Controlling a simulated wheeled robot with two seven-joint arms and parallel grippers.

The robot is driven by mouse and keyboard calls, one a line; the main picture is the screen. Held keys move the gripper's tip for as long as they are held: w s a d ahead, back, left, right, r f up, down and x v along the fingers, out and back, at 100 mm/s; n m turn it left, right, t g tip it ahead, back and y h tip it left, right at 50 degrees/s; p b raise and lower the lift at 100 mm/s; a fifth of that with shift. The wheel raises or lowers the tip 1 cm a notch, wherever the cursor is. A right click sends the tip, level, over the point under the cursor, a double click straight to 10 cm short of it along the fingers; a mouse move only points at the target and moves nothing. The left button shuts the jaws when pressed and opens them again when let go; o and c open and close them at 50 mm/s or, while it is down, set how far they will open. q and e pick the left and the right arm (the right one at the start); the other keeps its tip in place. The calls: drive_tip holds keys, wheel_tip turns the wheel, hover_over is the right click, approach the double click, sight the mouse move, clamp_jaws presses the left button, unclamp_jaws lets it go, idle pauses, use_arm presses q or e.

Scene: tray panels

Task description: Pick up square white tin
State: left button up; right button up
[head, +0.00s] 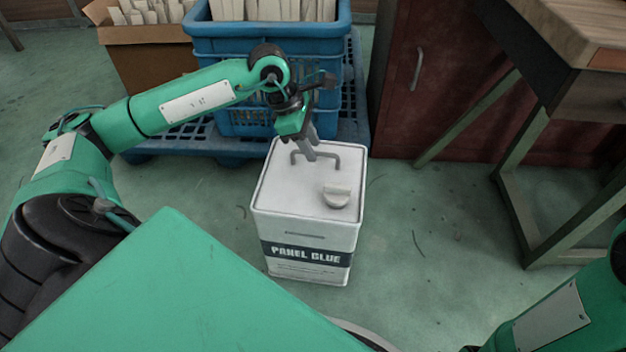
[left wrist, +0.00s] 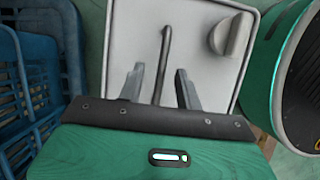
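The square white tin (head: 280,205) stands upright on the floor, a dark "PANEL GLUE" band on its front. Its top has a grey bar handle (head: 331,155) and a round pale cap (head: 336,196). My left gripper (head: 311,150) reaches down from above at the handle. In the left wrist view, the two fingers of my left gripper (left wrist: 160,82) are apart, with the handle (left wrist: 165,45) running between them and a gap on each side. The tin's top (left wrist: 202,62) and cap (left wrist: 230,34) also show there. My right gripper is out of view.
A blue crate (head: 225,50) of pale pieces stands on a blue pallet (head: 354,120) behind the tin. A cardboard box (head: 150,70) is at back left. A dark red cabinet (head: 450,90) and wooden bench (head: 560,35) are right. Floor (head: 430,220) right of the tin is clear.

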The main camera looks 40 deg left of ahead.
use_arm(q)
drive_tip(key=b+x, duration=0.1)
drive_tip(key=x, duration=0.2)
drive_tip(key=shift+d+f+b, duration=0.1)
drive_tip(key=shift+f+b, duration=0.05)
drive_tip(key=shift+b, duration=0.25)
drive_tip(key=shift+s, duration=0.1)
clamp_jaws()
idle(0.9)
